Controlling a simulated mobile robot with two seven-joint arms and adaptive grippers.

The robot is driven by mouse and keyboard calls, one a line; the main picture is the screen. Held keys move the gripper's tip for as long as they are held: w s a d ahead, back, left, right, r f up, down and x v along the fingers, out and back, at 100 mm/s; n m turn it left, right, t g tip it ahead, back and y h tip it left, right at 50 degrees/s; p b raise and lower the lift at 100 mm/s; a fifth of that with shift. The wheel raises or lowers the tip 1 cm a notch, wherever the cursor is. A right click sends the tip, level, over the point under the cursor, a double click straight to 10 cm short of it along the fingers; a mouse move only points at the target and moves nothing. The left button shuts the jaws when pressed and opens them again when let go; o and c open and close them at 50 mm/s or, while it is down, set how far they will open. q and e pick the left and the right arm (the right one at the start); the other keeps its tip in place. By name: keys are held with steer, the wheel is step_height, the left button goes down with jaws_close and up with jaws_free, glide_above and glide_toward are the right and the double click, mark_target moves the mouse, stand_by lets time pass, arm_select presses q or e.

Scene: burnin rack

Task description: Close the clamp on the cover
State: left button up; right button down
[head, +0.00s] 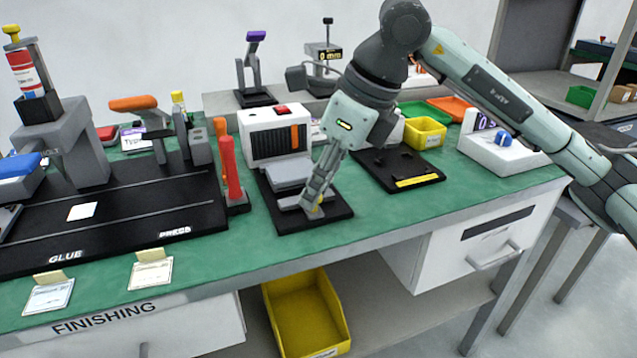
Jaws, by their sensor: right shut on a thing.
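My right gripper (314,204) reaches down from above onto the front right of a black base plate (290,222). It is shut on a small yellowish part, mostly hidden between its fingertips; I cannot tell whether this belongs to the clamp. A grey flat block (287,172), perhaps the cover, sits on the plate just left of the fingers. A red-handled upright clamp (232,168) stands at the plate's left, apart from my gripper. My left gripper is not in view.
A white unit (272,137) with an orange bar stands behind the plate. A black tray (410,180) lies to the right, with a yellow bin (424,133) behind it. The left holds a black glue-and-press board (130,228). Green bench top (460,190) is clear at front right.

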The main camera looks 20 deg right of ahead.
steer(key=shift+w, duration=0.3)
steer(key=w, duration=0.3)
steer(key=shift+w+a, duration=0.1)
steer(key=shift+w, duration=0.05)
steer(key=shift+r, duration=0.1)
steer(key=c, duration=1.3)
jaws_free()
steer(key=shift+w, duration=0.2)
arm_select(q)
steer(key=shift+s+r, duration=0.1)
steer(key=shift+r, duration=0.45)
arm_select(e)
steer(key=shift+s, duration=0.1)
steer(key=v, duration=1.2)
